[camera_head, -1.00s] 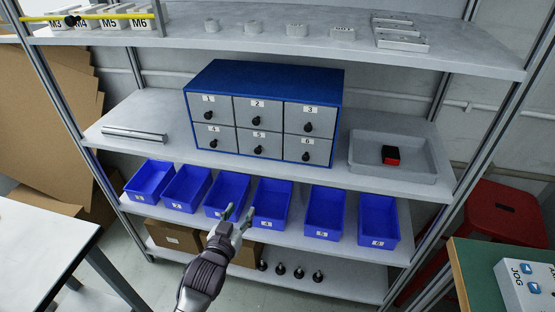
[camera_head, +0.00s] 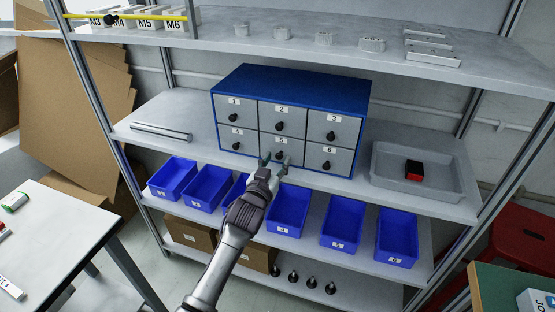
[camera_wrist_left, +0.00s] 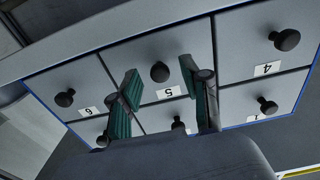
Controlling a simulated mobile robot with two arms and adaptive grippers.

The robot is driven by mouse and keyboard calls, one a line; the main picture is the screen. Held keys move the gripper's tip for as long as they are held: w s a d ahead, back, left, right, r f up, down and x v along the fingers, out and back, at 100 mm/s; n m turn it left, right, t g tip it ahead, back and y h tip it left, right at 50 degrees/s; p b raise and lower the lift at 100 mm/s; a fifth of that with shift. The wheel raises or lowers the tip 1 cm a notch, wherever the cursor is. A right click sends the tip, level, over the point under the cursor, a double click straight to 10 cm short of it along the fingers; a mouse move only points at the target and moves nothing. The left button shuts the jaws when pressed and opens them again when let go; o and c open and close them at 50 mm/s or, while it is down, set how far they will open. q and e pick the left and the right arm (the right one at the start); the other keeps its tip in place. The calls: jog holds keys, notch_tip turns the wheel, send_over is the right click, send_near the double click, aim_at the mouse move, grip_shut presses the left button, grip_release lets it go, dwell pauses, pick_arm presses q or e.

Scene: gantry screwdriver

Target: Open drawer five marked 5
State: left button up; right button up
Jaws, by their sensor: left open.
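The blue cabinet (camera_head: 295,80) on the middle shelf has grey drawers, each with a number label and a black knob. Drawer five (camera_head: 298,150) is the lower middle one and is shut, flush with its neighbours. My left gripper (camera_head: 276,159) is in front of it, with open fingers near its knob (camera_head: 279,155). In the left wrist view the labels appear upside down, and the knob of drawer five (camera_wrist_left: 160,72) shows between the two spread green-padded fingertips (camera_wrist_left: 160,72). I cannot tell how far the fingertips are from the knob. The right gripper is not in view.
Blue bins (camera_head: 341,222) line the shelf below, under my left arm. A grey tray (camera_head: 390,183) with a red and black object (camera_head: 413,170) sits right of the cabinet. A metal bar (camera_head: 160,132) lies left of it. A white table (camera_head: 60,235) stands at the left.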

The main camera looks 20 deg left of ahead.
pick_arm(q)
jog(key=shift+w, duration=0.6)
grip_shut()
